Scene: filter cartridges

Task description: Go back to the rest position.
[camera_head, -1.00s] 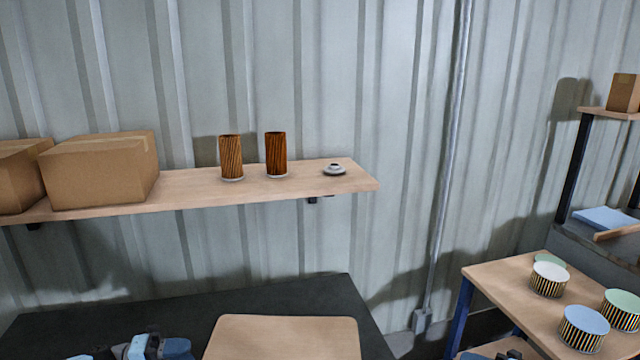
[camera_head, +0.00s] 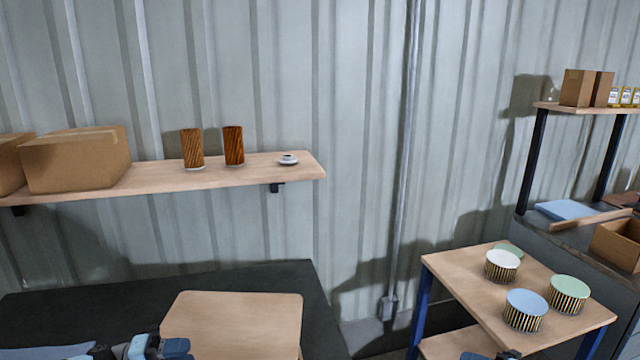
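My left gripper (camera_head: 162,347) is at the bottom edge of the head view, beside the left edge of the wooden board; its fingertips are not clearly visible, so I cannot tell whether it is open. A small dark part of my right gripper (camera_head: 490,355) shows at the bottom edge, below the side table; its fingers are mostly cut off. Two tall brown pleated cartridges (camera_head: 192,148) (camera_head: 233,146) stand upright on the wall shelf (camera_head: 150,176). A small white round part (camera_head: 288,159) lies to their right. Both grippers are apart from the shelf.
A black worktop (camera_head: 60,312) carries the wooden board (camera_head: 232,322). A wooden side table (camera_head: 455,276) holds several short pleated cartridges with white (camera_head: 502,266), blue (camera_head: 525,310) and green (camera_head: 569,293) tops. Cardboard boxes (camera_head: 78,160) sit on the wall shelf. A rack (camera_head: 545,150) stands at right.

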